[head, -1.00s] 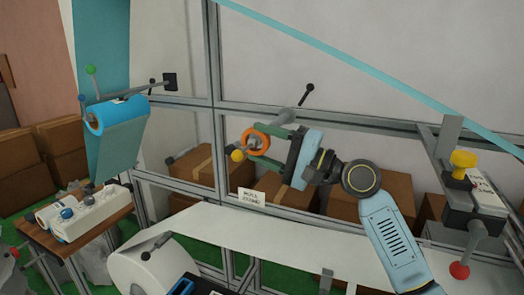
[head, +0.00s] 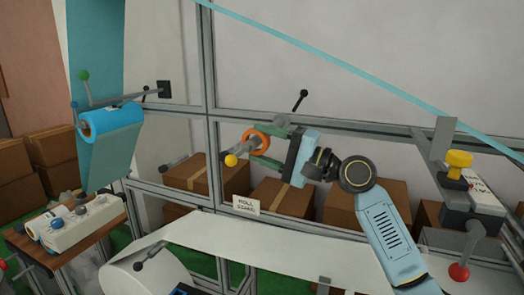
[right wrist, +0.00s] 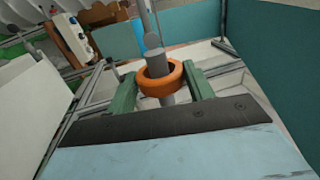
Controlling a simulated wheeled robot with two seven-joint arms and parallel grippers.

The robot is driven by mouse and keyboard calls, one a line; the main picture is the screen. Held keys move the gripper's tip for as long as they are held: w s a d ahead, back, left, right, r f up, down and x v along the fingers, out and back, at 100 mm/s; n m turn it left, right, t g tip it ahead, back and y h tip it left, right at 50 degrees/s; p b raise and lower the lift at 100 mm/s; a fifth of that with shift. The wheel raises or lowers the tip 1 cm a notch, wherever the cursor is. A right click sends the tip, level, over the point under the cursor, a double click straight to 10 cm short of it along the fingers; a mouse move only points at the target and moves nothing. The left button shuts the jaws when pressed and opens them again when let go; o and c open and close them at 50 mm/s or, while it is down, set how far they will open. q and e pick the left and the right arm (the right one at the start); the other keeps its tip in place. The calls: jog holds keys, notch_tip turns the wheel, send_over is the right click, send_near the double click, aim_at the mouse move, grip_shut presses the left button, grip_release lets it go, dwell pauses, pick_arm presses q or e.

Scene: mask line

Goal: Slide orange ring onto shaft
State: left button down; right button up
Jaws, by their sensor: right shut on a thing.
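The orange ring (head: 256,142) is held between the green fingers of my right gripper (head: 268,146). In the right wrist view the ring (right wrist: 160,78) sits between the two fingers (right wrist: 160,92), and a grey shaft (right wrist: 167,99) passes through its opening. In the head view the shaft (head: 241,153) shows in front of the ring, with a yellow ball (head: 231,160) near its front end. The ring appears to be around the shaft, a little behind the ball. Part of the shaft is hidden behind my gripper. My left gripper is not in view.
A metal frame (head: 211,120) stands behind the shaft, with cardboard boxes (head: 285,196) beyond it. A sign (head: 246,205) hangs below. A white web (head: 270,240) runs underneath from a white roll (head: 140,275). A blue roll (head: 100,122) hangs left; a yellow-knobbed device (head: 458,160) is right.

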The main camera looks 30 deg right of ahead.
jog(key=shift+w+d+b, duration=0.5)
jog(key=shift+w+d, duration=0.35)
jog(key=shift+d, duration=0.1)
jog(key=shift+w+d+b, duration=1.05)
jog(key=shift+w+d, duration=0.6)
jog(key=shift+d, duration=0.2)
jog(key=shift+w+d+b, duration=0.4)
jog(key=shift+w+d, duration=0.45)
jog(key=shift+d, duration=0.1)
jog(key=shift+w+d, duration=0.25)
jog(key=shift+d, duration=0.05)
jog(key=shift+f+b, duration=0.3)
